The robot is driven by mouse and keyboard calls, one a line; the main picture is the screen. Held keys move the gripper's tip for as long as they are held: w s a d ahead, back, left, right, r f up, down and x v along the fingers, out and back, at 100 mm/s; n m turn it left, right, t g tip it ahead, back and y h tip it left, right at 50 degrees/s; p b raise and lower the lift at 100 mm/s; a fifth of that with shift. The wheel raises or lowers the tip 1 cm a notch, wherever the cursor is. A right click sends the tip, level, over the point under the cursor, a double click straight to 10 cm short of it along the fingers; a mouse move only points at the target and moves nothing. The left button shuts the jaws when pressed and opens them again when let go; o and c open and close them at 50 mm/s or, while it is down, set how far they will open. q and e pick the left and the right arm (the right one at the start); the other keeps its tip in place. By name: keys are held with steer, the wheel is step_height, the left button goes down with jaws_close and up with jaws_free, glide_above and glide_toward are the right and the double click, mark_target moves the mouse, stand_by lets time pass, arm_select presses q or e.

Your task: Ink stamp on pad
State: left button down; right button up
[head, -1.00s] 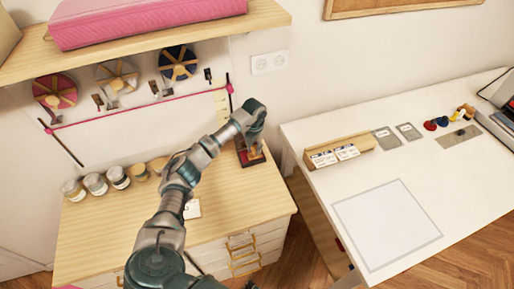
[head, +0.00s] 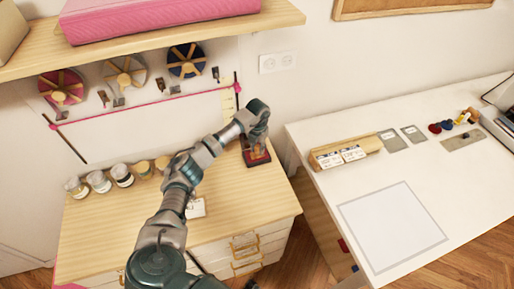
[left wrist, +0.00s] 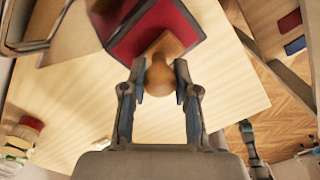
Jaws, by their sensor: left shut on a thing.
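My left gripper (head: 256,143) is at the right end of the wooden cabinet top, just above the red ink pad (head: 258,160). In the left wrist view its two fingers (left wrist: 159,86) are closed on the round wooden handle of the stamp (left wrist: 162,46). The red pad (left wrist: 196,17) in its dark case shows behind the stamp. The stamp's lower end lies over the pad, but I cannot tell whether it touches. My right gripper is not in view.
Several jars (head: 122,175) stand along the cabinet's back left, and a small white card (head: 196,207) lies mid-top. A shelf (head: 180,35) overhangs behind. To the right, a white table (head: 300,140) holds a wooden card holder (head: 345,155) and a large pale sheet (head: 392,228).

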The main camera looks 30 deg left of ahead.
arm_select(q)
steer(key=shift+s+d+f, duration=0.15)
steer(key=shift+f, duration=0.3)
steer(key=shift+r, duration=0.15)
steer(key=shift+r+p, duration=0.5)
steer(key=shift+p, duration=0.05)
steer(key=shift+w+r+p, duration=0.15)
steer(key=shift+r+p, duration=0.9)
steer(key=shift+r, duration=0.5)
steer(key=shift+w+r+p, duration=0.15)
steer(key=shift+r+p, duration=0.9)
steer(key=shift+r, duration=0.45)
steer(key=shift+a, duration=0.25)
